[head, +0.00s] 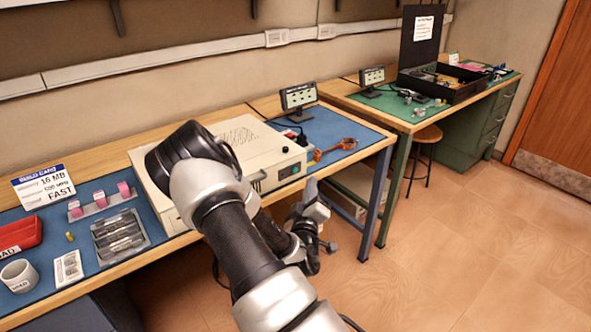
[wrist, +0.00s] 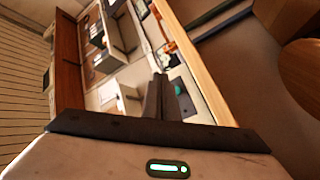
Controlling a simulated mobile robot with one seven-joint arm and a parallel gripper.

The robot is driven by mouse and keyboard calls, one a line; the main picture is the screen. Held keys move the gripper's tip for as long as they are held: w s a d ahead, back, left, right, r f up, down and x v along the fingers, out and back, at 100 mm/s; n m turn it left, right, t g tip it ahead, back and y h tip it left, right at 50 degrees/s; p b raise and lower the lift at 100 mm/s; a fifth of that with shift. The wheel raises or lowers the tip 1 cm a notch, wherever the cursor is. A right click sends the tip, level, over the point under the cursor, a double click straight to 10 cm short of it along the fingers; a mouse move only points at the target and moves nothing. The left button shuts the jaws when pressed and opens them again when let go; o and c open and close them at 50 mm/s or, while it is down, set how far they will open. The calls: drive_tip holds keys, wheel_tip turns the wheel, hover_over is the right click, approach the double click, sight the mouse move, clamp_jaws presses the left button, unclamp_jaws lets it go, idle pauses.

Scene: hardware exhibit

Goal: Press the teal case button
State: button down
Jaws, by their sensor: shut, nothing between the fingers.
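The beige computer case (head: 253,137) lies flat on the blue-matted bench. A dark panel on its front face carries a small teal button (head: 295,169). In the wrist view the teal button (wrist: 180,89) shows just right of my fingers, on the dark panel (wrist: 184,98). My gripper (head: 312,188) is in front of the case, low and near the bench's front edge. In the wrist view my gripper (wrist: 159,80) is shut and empty, its fingertips pointing toward the case front. I cannot tell the exact gap between the fingertips and the button.
Left are a white mug (head: 19,275), a red bin (head: 20,235) and pink parts. A green bench (head: 395,113) and stool (head: 428,136) stand farther right. The floor at right is clear.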

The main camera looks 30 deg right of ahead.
drive_tip(key=shift+w+a+b, duration=0.15)
drive_tip(key=shift+w+b, duration=0.2)
drive_tip(key=shift+w, duration=1.75)
idle(0.4)
drive_tip(key=shift+w, duration=0.4)
drive_tip(key=shift+w+b, duration=0.45)
drive_tip(key=shift+b, duration=0.05)
idle(0.4)
idle(0.4)
drive_tip(key=shift+s, duration=0.9)
drive_tip(key=shift+s+d+b, duration=0.2)
drive_tip(key=shift+s+b, duration=0.2)
drive_tip(key=shift+s, duration=2.1)
